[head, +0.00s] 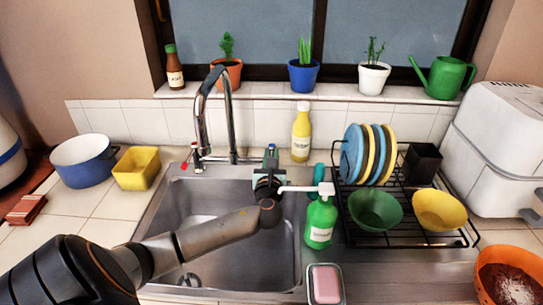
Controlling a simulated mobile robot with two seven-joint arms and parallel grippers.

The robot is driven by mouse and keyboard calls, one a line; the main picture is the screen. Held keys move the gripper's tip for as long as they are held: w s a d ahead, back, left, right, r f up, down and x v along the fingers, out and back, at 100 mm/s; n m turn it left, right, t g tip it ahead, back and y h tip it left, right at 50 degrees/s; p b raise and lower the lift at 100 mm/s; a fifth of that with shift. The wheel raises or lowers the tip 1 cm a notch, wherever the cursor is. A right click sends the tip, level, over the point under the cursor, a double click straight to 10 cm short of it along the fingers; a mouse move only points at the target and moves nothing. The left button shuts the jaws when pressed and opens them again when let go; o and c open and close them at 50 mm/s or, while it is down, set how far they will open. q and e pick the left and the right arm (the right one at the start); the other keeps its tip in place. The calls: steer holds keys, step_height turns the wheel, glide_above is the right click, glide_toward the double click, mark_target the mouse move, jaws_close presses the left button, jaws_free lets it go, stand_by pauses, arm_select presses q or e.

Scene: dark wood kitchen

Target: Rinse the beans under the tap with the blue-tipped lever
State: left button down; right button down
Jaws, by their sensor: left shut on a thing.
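The chrome tap (201,115) stands behind the sink, with a red-tipped lever (186,163) on its left. My left gripper (270,158) is at the sink's back edge, right of the tap, and is shut. A small blue tip (271,147) shows between its fingers; it looks like the blue-tipped lever, mostly hidden by the gripper. I cannot tell if water runs from the spout. An orange bowl (494,257) with reddish-brown beans (505,285) is at the lower right, cut off by the frame. My right gripper is not in view.
The steel sink (225,245) is empty apart from its drain. A yellow bottle (301,135) is behind. A dish rack (400,238) with plates and bowls fills the right.

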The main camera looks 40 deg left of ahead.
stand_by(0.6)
arm_select(q)
steer(key=shift+w+d+n+g+y+p, duration=0.2)
steer(key=shift+n+g+y+p, duration=0.25)
steer(key=shift+n+g+y, duration=0.3)
steer(key=c, duration=0.8)
jaws_free()
steer(key=shift+c, duration=0.2)
steer(key=shift+a, duration=0.1)
